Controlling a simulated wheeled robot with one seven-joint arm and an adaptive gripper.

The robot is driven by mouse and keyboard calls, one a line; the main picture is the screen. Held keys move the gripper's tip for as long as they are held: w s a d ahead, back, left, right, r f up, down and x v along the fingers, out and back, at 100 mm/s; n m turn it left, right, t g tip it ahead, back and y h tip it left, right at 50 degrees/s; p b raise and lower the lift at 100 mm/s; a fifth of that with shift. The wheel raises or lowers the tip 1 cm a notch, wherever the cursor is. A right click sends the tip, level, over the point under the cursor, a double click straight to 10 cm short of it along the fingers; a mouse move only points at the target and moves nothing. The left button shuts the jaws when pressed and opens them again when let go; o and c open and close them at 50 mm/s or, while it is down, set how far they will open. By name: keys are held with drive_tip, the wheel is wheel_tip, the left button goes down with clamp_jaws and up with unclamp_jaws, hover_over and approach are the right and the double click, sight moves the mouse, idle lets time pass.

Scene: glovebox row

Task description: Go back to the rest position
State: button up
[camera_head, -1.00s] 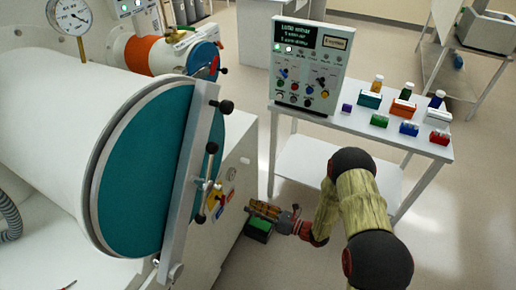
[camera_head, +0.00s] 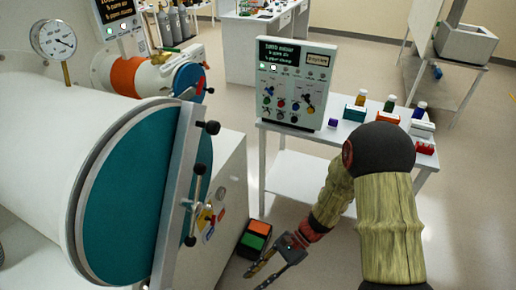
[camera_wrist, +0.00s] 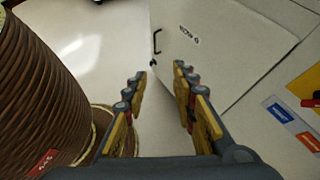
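My gripper (camera_head: 266,272) is low in the head view, in front of the white glovebox cabinet and just below the green-and-orange box. In the wrist view my gripper (camera_wrist: 160,76) has its two yellow-padded fingers apart, with nothing between them. My arm comes down from the right, in front of the side table, and hides part of it.
The glovebox's teal round door (camera_head: 140,195) with its metal bar is on the left. A small box with green and orange faces (camera_head: 254,240) is beside the cabinet. A white table (camera_head: 300,178) carries a control panel (camera_head: 294,82) and several bottles and small boxes.

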drive_tip(key=s+d+r+n+t+h, duration=0.2)
drive_tip(key=d+r+n+t+h, duration=0.6)
drive_tip(key=d+r, duration=0.9)
drive_tip(key=s+d+r+n+t+h, duration=0.1)
drive_tip(key=r+t, duration=0.1)
drive_tip(key=r, duration=0.5)
drive_tip(key=s+d+r+n+t+h, duration=0.1)
drive_tip(key=s+r+n, duration=0.1)
drive_tip(key=r, duration=0.5)
drive_tip(key=shift+t, duration=0.4)
drive_tip(key=shift+r, duration=0.1)
